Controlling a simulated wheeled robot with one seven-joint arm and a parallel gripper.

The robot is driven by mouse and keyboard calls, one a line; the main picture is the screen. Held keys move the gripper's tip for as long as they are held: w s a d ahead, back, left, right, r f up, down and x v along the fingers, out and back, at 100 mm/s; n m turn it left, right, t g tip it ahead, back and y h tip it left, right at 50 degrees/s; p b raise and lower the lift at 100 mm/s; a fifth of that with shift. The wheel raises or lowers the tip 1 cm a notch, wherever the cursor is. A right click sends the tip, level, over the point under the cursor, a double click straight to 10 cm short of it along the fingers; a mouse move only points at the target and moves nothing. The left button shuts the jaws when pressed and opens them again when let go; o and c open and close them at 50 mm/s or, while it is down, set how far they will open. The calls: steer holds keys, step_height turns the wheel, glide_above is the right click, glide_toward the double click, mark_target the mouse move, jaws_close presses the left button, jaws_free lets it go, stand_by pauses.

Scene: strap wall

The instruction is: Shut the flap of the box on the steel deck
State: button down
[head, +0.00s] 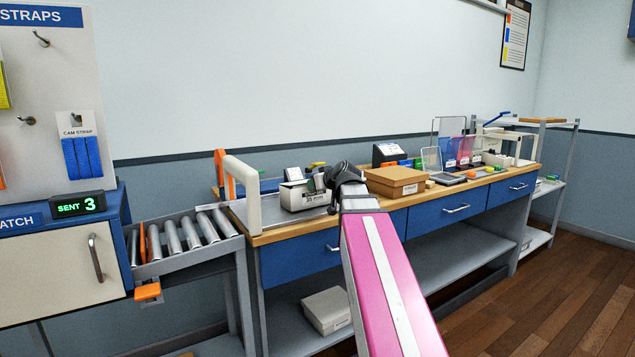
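A small white box (302,197) with a dark-printed label on its front stands on the steel deck (316,212) at the left end of the bench. My gripper (341,178) is dark and small, at the far end of my pink arm, just right of the box's top. I cannot tell whether it touches the box. Its fingers are not clear, so whether it is open or shut does not show.
A brown cardboard box (397,181) stands close right of my gripper on the wooden bench top. A white arch (241,195) and a roller conveyor (189,231) lie left of the deck. Clear panels (449,140) stand farther right. A pale box (327,310) sits on the lower shelf.

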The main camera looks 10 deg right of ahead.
steer(key=shift+f, duration=0.2)
steer(key=c, duration=0.6)
jaws_free()
steer(key=shift+r, duration=0.1)
steer(key=v, duration=1)
steer(key=shift+s, duration=0.4)
steer(key=shift+d+r, duration=0.1)
